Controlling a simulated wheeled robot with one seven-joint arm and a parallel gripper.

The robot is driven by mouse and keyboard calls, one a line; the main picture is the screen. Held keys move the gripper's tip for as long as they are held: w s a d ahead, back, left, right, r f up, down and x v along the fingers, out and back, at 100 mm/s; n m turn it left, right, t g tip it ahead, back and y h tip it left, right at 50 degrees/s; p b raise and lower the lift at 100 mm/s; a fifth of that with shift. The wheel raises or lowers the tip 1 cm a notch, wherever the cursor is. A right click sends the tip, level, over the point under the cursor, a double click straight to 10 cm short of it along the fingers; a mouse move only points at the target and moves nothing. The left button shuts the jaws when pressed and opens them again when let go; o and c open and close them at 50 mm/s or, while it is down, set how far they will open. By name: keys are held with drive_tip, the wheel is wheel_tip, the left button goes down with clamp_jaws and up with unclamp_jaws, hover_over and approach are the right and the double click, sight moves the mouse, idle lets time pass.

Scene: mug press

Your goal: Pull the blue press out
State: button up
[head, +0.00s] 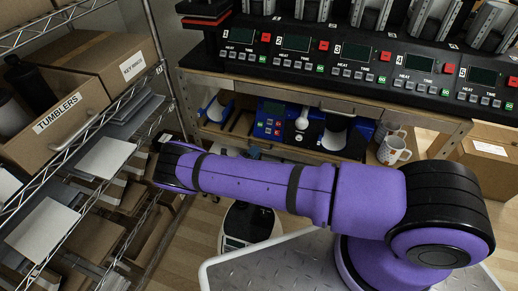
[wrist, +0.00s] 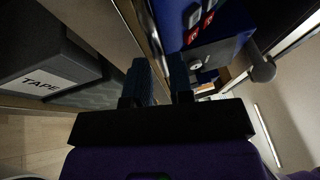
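The blue press (head: 270,122) sits on the shelf below the bench, with a dark control panel facing out and a pale round knob beside it. In the wrist view, a blue body with red buttons (wrist: 222,38) fills the upper right, with a dark ball-ended lever (wrist: 262,70) at its right. My gripper (wrist: 160,78) shows two dark ribbed fingers with a gap between them and nothing clearly held. The right finger is near the lower left of the blue body; I cannot tell whether they touch. In the head view my arm hides the gripper.
A row of numbered mug presses (head: 345,48) stands on the bench above. White mugs (head: 394,148) stand on the shelf at the right. A wire rack with a tumbler box (head: 60,118) is at the left. A grey tape bin (wrist: 50,75) is left of the gripper.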

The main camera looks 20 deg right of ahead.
drive_tip(key=shift+x, duration=1.35)
clamp_jaws()
